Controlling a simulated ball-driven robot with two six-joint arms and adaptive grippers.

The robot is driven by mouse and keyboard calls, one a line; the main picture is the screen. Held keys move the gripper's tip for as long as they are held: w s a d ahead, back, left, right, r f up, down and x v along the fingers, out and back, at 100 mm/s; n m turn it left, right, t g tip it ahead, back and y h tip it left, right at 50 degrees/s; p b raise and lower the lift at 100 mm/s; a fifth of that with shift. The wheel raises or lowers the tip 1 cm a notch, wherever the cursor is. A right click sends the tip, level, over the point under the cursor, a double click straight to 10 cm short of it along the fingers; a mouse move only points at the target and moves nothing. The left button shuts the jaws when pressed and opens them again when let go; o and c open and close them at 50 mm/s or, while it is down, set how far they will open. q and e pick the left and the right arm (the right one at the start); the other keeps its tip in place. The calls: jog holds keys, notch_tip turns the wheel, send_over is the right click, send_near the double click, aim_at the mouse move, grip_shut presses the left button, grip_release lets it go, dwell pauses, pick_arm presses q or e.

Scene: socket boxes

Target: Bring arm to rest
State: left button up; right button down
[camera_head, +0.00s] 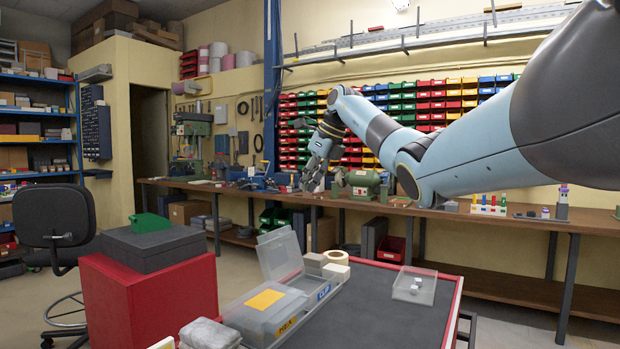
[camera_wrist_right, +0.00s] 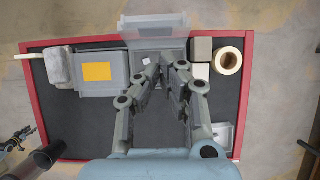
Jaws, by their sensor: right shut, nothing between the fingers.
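My right arm comes in from the upper right in the head view and is stretched out over the dark table area. My right gripper (camera_head: 312,180) hangs fingers down in the air at its end. It is shut and empty. In the wrist view the right gripper (camera_wrist_right: 166,74) shows above the tray table, with its tips in front of the open-lidded box (camera_wrist_right: 153,50); it appears apart from it. I see no left gripper in the head view.
The red-edged table (camera_head: 380,310) holds a box with a yellow label (camera_head: 266,299), a tape roll (camera_head: 336,258) and a small clear box (camera_head: 415,285). A red stand (camera_head: 150,295) is at left. Behind, a long workbench (camera_head: 500,215) carries a green grinder (camera_head: 362,183).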

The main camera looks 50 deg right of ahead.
jog(key=shift+v, duration=0.85)
